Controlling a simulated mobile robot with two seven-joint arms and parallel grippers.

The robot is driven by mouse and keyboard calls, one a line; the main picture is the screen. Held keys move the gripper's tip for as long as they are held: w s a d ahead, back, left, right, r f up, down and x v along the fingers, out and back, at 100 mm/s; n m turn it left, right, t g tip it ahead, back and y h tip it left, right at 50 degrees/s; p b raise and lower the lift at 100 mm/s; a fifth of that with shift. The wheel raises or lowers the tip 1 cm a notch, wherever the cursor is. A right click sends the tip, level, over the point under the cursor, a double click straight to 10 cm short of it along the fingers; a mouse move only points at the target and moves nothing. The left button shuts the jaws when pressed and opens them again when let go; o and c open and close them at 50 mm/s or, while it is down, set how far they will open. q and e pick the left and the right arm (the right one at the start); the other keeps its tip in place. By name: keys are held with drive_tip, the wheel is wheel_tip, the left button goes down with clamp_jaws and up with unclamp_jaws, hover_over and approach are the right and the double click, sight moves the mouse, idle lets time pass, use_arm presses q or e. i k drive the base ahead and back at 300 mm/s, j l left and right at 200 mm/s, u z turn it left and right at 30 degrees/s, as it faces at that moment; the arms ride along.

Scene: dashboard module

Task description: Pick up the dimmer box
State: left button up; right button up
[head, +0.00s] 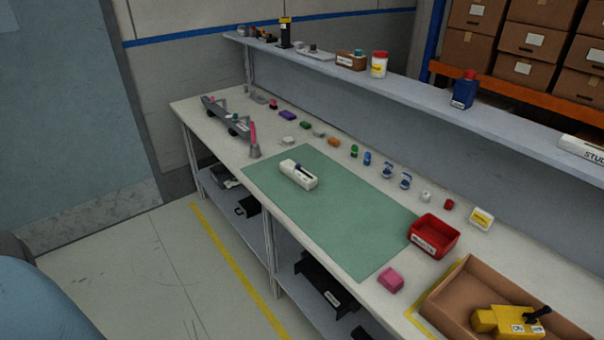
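No label that reads "dimmer" is legible, so I cannot tell for certain which thing is the dimmer box. A white oblong box (299,174) with a dark slider-like part on top lies on the green mat (345,225), near its far left end. A yellow box (509,321) with a black lever and white labels sits in the open brown carton (457,296) at the bottom right.
A red bin (433,236) and a pink block (390,280) stand between mat and carton. Several small coloured parts line the workbench (220,110) behind the mat. A raised shelf (430,92) runs along the back. Most of the mat is clear.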

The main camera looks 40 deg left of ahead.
sight(308, 180)
drive_tip(key=u, duration=1.5)
drive_tip(key=i, duration=0.05)
